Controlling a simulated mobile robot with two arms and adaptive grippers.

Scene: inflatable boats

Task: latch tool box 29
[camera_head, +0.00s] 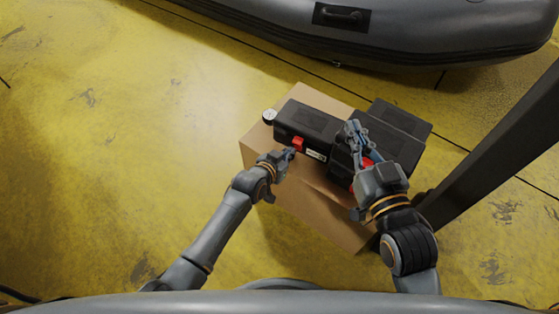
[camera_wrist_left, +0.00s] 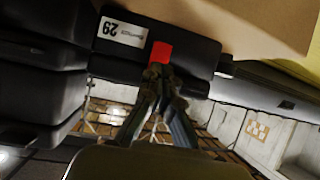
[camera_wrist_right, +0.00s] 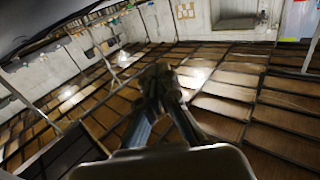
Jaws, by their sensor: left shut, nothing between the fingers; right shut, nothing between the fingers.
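Tool box 29 (camera_head: 308,122) is a black case on the left part of a cardboard box, with its lid down. Its white label reading 29 (camera_wrist_left: 124,32) and its red latch (camera_wrist_left: 161,52) show in the left wrist view. The latch also shows in the head view (camera_head: 297,144). My left gripper (camera_head: 289,152) is shut and empty, its tips right at the latch; I cannot tell whether they touch it. In the left wrist view its fingertips (camera_wrist_left: 160,73) overlap the latch's lower edge. My right gripper (camera_head: 355,130) is shut and empty, above the neighbouring black cases.
Other black cases (camera_head: 402,118) stand to the right on the cardboard box (camera_head: 325,205), one with a red latch partly behind my right gripper. A small round dial (camera_head: 269,116) is at the box's left corner. A dark post (camera_head: 495,150) rises at right; a grey inflatable boat (camera_head: 420,25) lies behind.

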